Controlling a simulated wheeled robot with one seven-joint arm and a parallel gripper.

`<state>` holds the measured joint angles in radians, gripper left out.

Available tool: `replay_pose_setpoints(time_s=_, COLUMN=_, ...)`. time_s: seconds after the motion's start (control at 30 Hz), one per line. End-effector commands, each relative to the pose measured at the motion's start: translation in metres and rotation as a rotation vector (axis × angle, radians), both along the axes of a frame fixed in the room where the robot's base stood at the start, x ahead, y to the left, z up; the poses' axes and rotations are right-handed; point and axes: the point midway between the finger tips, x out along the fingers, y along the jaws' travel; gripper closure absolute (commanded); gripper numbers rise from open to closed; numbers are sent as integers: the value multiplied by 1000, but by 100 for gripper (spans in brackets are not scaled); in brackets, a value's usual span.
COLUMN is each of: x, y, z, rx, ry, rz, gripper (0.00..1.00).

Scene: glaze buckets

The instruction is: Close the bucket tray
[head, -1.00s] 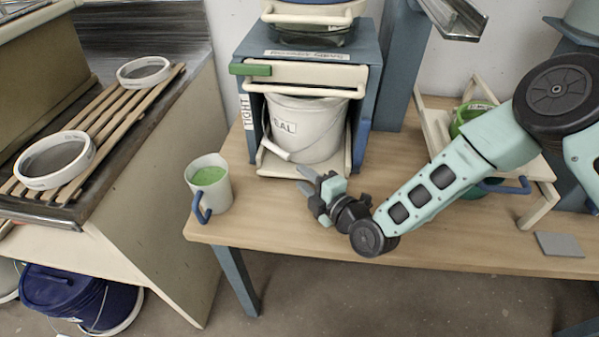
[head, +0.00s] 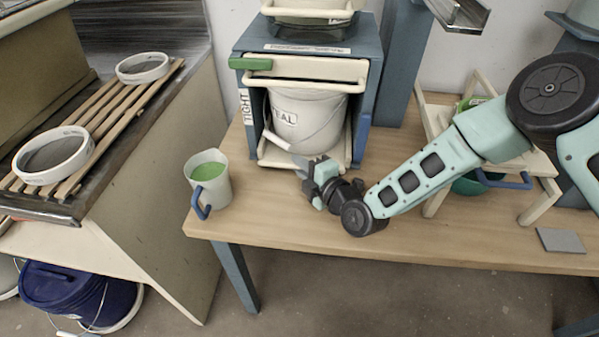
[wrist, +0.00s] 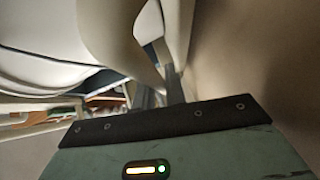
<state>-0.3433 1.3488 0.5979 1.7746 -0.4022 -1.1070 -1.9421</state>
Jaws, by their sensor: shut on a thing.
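The bucket tray (head: 277,157) is a cream tray low in a blue-grey cabinet (head: 372,85). A white bucket (head: 315,120) with a label stands on it, under a cream frame. The tray's front lip sticks out a little at the cabinet's open front. My gripper (head: 302,167) is at this front lip, in front of the bucket, and is shut on the tray's edge. The exact contact is small and partly hidden. In the wrist view, my fingers (wrist: 165,90) reach in among pale curved surfaces close to the camera.
A grey-white mug (head: 212,178) of green liquid with a blue handle stands left of the cabinet. A cream stand (head: 540,205) with a green bucket is at right, behind my arm. A grey pad (head: 560,240) lies at front right. The table's front middle is clear.

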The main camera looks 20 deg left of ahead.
Motion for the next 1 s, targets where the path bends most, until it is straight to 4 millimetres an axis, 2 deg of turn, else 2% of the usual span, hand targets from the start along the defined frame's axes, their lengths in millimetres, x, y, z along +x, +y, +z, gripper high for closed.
replay_pose_setpoints(time_s=0.1, x=18, y=4, z=-4, rx=0, ry=-6, rz=-1, gripper=100)
replay_pose_setpoints(time_s=0.2, x=25, y=6, z=-1, rx=-1, ry=-2, rz=-2, gripper=100)
replay_pose_setpoints(time_s=0.47, x=28, y=5, z=1, rx=1, ry=-3, rz=-6, gripper=100)
replay_pose_setpoints(time_s=0.5, x=28, y=5, z=1, rx=2, ry=-3, rz=-7, gripper=82)
replay_pose_setpoints(time_s=0.57, x=28, y=5, z=1, rx=1, ry=-3, rz=-6, gripper=66)
replay_pose_setpoints(time_s=1.0, x=22, y=2, z=0, rx=-1, ry=0, rz=-1, gripper=66)
